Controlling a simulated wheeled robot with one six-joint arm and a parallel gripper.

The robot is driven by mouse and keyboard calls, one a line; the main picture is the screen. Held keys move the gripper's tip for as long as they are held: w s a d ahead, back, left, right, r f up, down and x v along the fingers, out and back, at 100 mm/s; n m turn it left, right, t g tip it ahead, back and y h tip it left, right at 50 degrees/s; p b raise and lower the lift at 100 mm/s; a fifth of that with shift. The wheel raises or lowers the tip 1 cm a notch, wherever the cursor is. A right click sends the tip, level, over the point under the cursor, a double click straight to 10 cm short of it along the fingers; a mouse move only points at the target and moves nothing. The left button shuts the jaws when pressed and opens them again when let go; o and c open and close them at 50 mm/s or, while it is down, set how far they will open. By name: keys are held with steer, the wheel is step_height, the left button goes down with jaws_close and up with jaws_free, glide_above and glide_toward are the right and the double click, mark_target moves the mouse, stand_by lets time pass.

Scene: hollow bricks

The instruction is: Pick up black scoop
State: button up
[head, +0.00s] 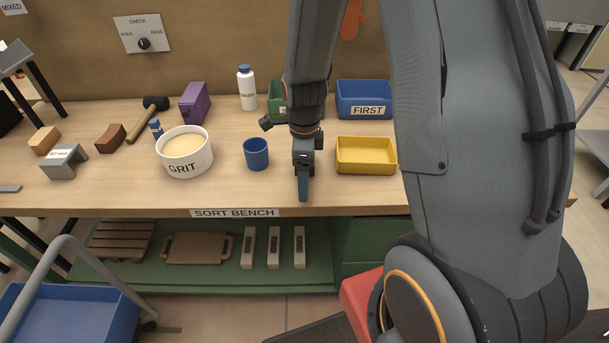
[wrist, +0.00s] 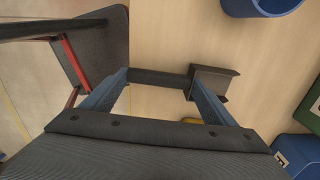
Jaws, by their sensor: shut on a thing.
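The black scoop (wrist: 213,83) shows in the wrist view, with its dark handle (wrist: 158,77) running across between my two blue fingers. My gripper (wrist: 161,80) is shut on the scoop, its fingers apart at either end of the handle. The scoop's boxy end lies at the right fingertip, over the pale bench top. I cannot tell whether it touches the wood. In the head view my gripper (head: 303,190) points down near the bench's front edge, and the scoop is hidden there.
A blue cup (head: 256,154) stands left of my gripper and a yellow bin (head: 366,156) right of it. The white GRIT tub (head: 187,158) is further left. Behind are a blue FIRST bin (head: 364,100), a green bin (head: 278,98) and a white bottle (head: 247,90).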

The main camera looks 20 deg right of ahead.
step_height(320, 180, up, 10)
steer(key=b, duration=0.2)
steer(key=shift+f, duration=0.25)
stand_by(0.5)
